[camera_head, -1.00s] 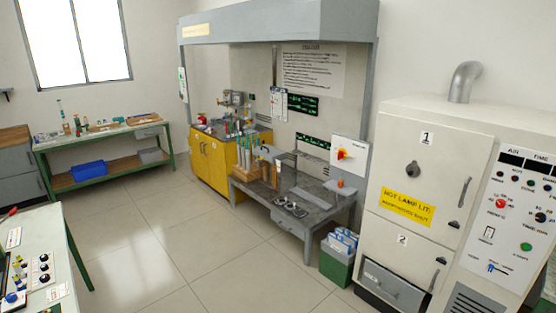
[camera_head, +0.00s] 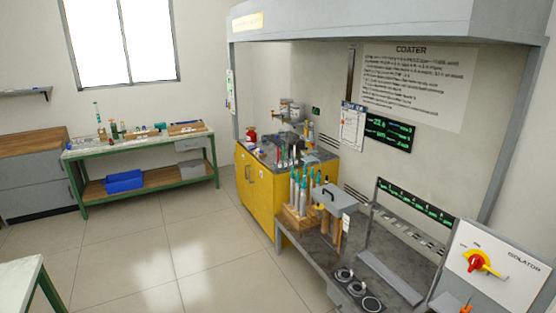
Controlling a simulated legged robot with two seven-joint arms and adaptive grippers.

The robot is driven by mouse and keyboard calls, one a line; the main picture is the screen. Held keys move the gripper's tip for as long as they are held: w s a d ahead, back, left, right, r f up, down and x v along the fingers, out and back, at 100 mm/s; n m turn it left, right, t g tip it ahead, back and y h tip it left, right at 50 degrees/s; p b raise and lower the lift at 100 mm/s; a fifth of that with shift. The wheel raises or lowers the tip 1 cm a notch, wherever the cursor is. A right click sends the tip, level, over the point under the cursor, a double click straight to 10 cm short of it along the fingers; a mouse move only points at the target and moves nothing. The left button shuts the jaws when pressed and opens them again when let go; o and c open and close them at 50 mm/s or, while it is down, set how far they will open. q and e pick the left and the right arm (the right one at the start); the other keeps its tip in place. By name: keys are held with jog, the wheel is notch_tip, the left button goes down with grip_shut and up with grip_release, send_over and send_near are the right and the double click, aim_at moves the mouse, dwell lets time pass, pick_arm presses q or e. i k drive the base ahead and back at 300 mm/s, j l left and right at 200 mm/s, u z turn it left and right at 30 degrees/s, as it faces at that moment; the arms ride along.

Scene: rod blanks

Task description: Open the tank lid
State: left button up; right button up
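On the grey bench (camera_head: 318,252) under the coater hood stands a small grey tank-like box with a flat lid (camera_head: 333,199) and a dark handle on top. The lid looks shut, though it is small in the view. A white label hangs at its right side, and brown cylinders show under it. A wooden rack (camera_head: 299,222) holding several teal-topped rods stands just to its left. Neither of my grippers is in view.
A yellow cabinet (camera_head: 256,190) stands behind the bench. An isolator panel (camera_head: 490,264) with a red and yellow switch is at the right front. A green-framed table (camera_head: 140,148) is at the back left. Tiled floor (camera_head: 180,250) lies open left of the bench.

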aim_at(338, 202)
jog(key=i+j+z, duration=0.1)
jog(key=i, duration=0.45)
jog(key=i+j+z, duration=0.15)
jog(key=i, duration=0.4)
jog(key=i+j+z, duration=0.1)
jog(key=i, duration=0.4)
jog(key=i+j+z, duration=0.1)
jog(key=i+j, duration=0.15)
jog(key=i, duration=0.3)
